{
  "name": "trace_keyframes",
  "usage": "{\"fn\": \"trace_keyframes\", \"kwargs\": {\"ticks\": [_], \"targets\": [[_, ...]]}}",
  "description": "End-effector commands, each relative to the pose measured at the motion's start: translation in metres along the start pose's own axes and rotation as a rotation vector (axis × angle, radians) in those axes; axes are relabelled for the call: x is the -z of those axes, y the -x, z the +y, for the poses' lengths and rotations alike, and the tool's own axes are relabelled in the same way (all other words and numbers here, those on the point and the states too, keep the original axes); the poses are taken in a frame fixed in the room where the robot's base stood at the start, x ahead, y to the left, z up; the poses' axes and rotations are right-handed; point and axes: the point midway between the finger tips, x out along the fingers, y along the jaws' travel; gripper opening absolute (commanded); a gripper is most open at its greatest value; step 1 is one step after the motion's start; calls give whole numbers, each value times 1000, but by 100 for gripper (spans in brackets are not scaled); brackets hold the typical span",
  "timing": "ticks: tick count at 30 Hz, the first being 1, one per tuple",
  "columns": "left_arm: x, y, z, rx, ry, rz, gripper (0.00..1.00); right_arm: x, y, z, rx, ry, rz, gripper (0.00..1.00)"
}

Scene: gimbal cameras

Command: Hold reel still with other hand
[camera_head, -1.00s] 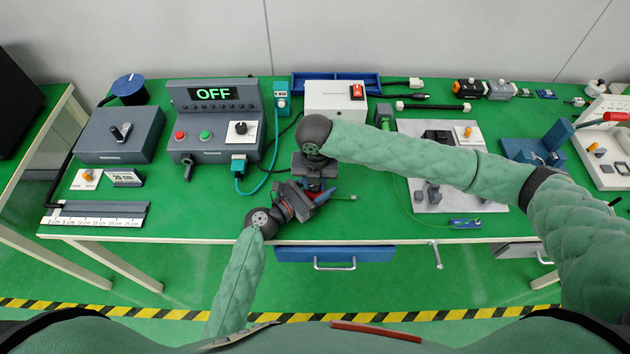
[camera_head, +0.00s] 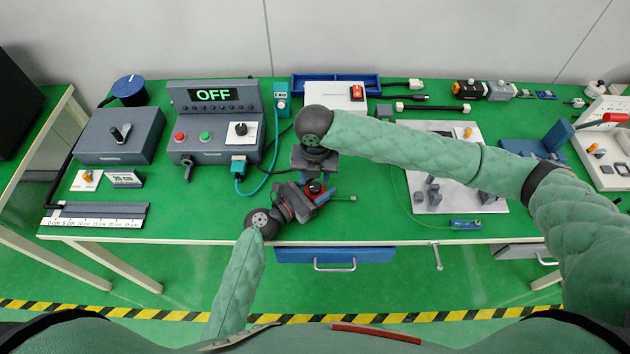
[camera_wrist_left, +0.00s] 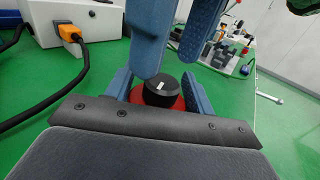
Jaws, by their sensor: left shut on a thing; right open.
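The likely reel, a red round piece with a black cap (camera_wrist_left: 160,91), sits between my left fingers in the left wrist view. In the head view its red part (camera_head: 315,187) shows near the table's front edge, partly covered by the grippers. My left gripper (camera_head: 318,192) comes in from the front left and is shut on it; its blue fingers (camera_wrist_left: 158,96) flank it in the wrist view. My right gripper (camera_head: 313,177) is just above and behind it, and its fingers (camera_wrist_left: 175,45) are apart over the black cap. Whether they touch it is hidden.
A grey control box (camera_head: 213,125) reading OFF stands left, with a teal cable. A grey plate (camera_head: 408,200) with dark blocks lies right.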

Motion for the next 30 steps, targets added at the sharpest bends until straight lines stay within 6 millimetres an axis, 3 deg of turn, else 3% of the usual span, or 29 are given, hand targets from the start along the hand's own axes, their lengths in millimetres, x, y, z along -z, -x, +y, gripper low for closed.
{"fn": "trace_keyframes", "kwargs": {"ticks": [6,13,18,30], "targets": [[1,0,0,0,0,1,32,-1,44,0,-2,1,-2,40],[1,0,0,0,0,1,32,0,77,0,-1,0,-1,40],[1,0,0,0,0,1,32,0,88,0,0,0,0,40],[0,0,0,0,0,1,32,-1,91,0,0,-1,-2,39]]}}
